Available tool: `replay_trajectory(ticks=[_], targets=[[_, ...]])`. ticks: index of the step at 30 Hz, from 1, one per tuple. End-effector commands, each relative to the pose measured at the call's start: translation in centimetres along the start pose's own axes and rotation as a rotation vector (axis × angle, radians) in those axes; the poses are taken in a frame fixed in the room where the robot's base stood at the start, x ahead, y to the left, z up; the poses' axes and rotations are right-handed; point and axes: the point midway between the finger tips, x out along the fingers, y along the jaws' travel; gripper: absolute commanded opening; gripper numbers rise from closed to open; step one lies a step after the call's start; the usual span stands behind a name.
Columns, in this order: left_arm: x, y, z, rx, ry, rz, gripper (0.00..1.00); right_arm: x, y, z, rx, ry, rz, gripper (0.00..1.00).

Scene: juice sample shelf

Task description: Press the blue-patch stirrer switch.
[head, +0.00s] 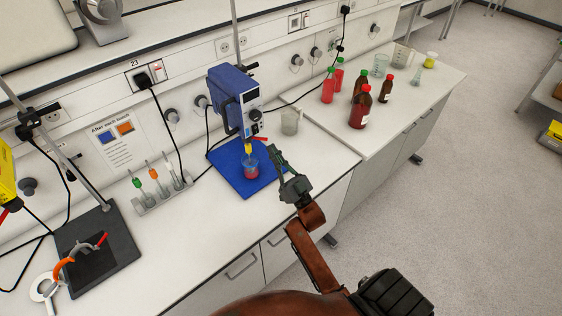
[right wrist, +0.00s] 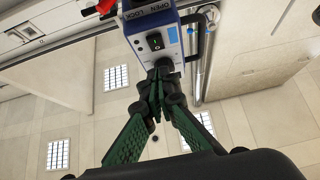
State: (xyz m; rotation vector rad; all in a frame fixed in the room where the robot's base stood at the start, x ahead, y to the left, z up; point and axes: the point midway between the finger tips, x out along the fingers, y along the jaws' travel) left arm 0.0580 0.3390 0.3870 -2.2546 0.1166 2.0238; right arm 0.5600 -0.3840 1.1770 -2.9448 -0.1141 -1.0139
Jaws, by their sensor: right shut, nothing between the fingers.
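The blue overhead stirrer (head: 228,98) stands on the bench, its shaft reaching into a beaker with red liquid (head: 251,171) on a blue base plate (head: 232,180). In the right wrist view, a dark rocker switch (right wrist: 155,41) with a green mark sits on the stirrer's light face, with a blue patch (right wrist: 173,36) beside it. My right gripper (head: 274,150) is shut and empty, to the right of the stirrer and below its housing. In the right wrist view its fingertips (right wrist: 160,77) point at the stirrer's face, below the switch; whether they touch it I cannot tell.
Brown and red bottles (head: 361,109) stand on the bench to the right. A rack with colored-tip items (head: 160,200) and a dark stand base (head: 98,245) are to the left. Cables run along the wall.

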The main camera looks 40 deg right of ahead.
Motion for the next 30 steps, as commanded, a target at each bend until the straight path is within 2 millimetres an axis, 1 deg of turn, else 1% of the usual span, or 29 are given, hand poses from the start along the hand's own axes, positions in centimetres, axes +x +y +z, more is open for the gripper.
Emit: replay_trajectory(ticks=[1, 3, 6, 9, 13, 25, 28, 30], targets=[[-0.4, 0.0, 0.0, 0.0, -0.001, 0.0, 0.4, 1.3, -0.1, -0.2, 0.0, 0.004, -0.002, 0.0], [-0.7, 0.0, 0.2, -0.001, -0.004, 0.0, 0.4, 2.6, -0.1, -0.2, 0.0, 0.002, -0.001, 0.0], [-0.8, 0.0, 0.8, -0.002, -0.011, 0.0, 0.4, 3.6, -0.1, 1.2, 0.002, 0.0, -0.001, 0.0], [-0.9, 0.1, 1.6, -0.004, -0.021, 0.001, 0.4, 4.4, -0.1, 2.1, 0.002, 0.0, -0.001, 0.0], [-1.0, 0.1, 2.1, -0.004, -0.028, 0.001, 0.4, 4.9, 0.0, 2.7, 0.001, -0.001, 0.0, 0.0], [-0.9, 0.0, 1.5, -0.003, -0.021, 0.0, 0.4, 5.0, 0.0, 2.9, 0.001, 0.0, 0.0, 0.0], [-0.3, 0.0, 1.4, -0.003, -0.019, 0.0, 0.4, 5.0, 0.0, 3.2, 0.001, 0.012, -0.001, 0.0], [0.6, 0.1, 1.5, -0.003, -0.019, 0.0, 0.4, 5.1, -0.1, 3.5, 0.001, 0.031, -0.002, 0.0]])
